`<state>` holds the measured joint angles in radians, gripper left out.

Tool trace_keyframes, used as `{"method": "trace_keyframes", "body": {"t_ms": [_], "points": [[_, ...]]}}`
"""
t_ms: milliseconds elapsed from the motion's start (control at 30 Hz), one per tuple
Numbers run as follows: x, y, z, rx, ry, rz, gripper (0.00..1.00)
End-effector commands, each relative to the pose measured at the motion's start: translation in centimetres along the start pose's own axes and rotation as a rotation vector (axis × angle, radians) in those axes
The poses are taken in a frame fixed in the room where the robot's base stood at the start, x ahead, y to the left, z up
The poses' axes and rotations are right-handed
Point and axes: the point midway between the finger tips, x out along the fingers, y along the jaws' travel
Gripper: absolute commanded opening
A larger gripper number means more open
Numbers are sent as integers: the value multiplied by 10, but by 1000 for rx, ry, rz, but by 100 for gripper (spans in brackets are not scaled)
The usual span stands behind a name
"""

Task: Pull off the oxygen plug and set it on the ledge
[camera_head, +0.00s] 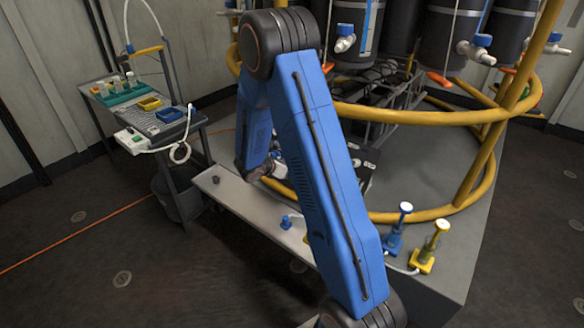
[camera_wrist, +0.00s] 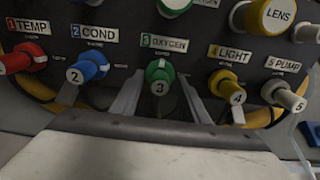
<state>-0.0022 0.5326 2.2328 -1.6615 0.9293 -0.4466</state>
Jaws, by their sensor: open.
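My gripper (camera_wrist: 160,92) is open, with one finger on each side of this plug. Gaps show between plug and fingers, and I cannot tell how deep the fingertips reach. A long pale grey ledge (camera_head: 232,196) runs along the front of the platform in the head view. There my blue arm hides the gripper's fingers and the oxygen plug.
A blue plug (camera_wrist: 89,66) and red plug (camera_wrist: 25,58) sit left of the oxygen plug, a yellow plug (camera_wrist: 228,87) and white plug (camera_wrist: 285,94) right. A small blue item (camera_head: 287,221) stands on the ledge. Yellow rails (camera_head: 420,117) ring the platform. A side table (camera_head: 150,118) stands left.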

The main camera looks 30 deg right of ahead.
Motion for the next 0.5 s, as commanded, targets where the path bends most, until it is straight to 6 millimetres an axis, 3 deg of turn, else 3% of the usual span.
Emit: {"method": "trace_keyframes", "body": {"t_ms": [333,367,500], "points": [[0,0,0,0,0,0,41],[0,0,0,0,0,0,39],[0,0,0,0,0,0,6]]}}
